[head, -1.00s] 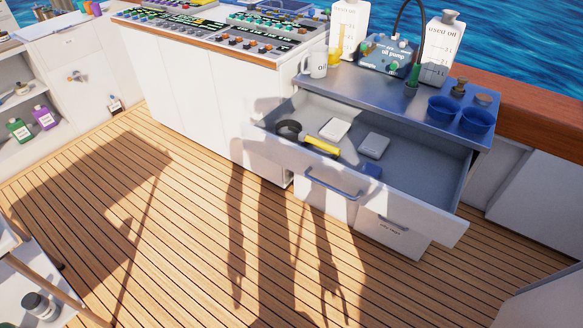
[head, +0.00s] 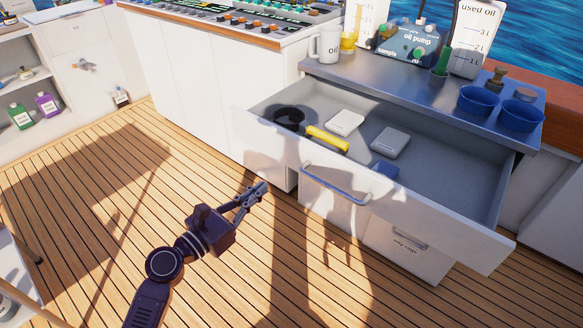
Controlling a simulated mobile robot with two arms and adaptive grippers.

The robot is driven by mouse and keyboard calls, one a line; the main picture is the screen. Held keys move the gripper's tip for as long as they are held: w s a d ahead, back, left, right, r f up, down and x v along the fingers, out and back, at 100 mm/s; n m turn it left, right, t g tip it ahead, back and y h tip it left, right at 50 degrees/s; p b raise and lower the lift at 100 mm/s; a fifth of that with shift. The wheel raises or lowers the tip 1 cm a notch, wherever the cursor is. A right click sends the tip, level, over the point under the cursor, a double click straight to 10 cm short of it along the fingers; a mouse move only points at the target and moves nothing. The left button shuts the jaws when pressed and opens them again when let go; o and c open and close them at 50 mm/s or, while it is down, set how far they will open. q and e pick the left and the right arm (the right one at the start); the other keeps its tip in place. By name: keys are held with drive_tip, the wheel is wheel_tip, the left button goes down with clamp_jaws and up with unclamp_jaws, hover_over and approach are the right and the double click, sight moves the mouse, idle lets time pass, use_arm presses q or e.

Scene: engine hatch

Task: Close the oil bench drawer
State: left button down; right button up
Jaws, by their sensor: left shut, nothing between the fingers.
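The oil bench drawer (head: 440,226) is pulled far out under the metal bench top (head: 400,84). Its white front carries a blue-grey bar handle (head: 337,184). My left gripper (head: 262,188) is shut and empty. It is in front of the drawer, to the left of the handle and apart from it. My right gripper is not in view.
A lower rag drawer (head: 408,251) is below. Wooden deck (head: 90,220) is open to the left. A white shelf unit stands at far left.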

sight(299, 157)
use_arm(q)
drive_tip(key=b+x, duration=0.1)
drive_tip(key=x, duration=1)
drive_tip(key=shift+w+d+f, duration=0.1)
drive_tip(key=shift+w, duration=0.1)
drive_tip(key=shift+w+d, duration=0.4)
drive_tip(key=shift+w, duration=0.15)
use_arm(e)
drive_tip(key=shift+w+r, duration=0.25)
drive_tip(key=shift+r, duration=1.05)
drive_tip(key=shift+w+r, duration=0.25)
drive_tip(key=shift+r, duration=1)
